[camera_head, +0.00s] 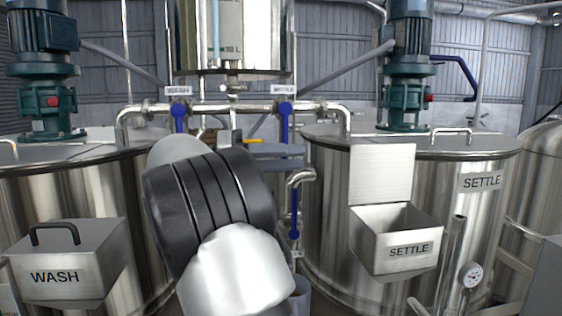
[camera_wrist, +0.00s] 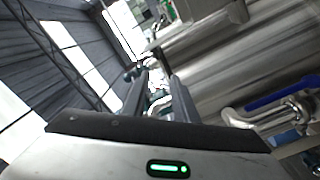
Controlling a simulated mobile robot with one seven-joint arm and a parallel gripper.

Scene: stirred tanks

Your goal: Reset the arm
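My arm (camera_head: 215,215) fills the lower middle of the head view, bent, with a black ringed joint and white links. It stands in front of the gap between the two tanks and hides part of the left tank. My gripper (camera_wrist: 157,78) shows in the wrist view with two dark fingers apart and a gap between them. I see nothing held in that gap. Two grey bars right of my arm in the head view may be the fingers; I cannot tell.
The WASH tank's hopper (camera_head: 68,262) has its lid shut. The SETTLE tank's hopper (camera_head: 395,240) has its lid up. Steel pipes with blue valve handles (camera_head: 285,113) run behind my arm. A raised tank (camera_head: 232,38) stands above. A gauge (camera_head: 471,275) is at lower right.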

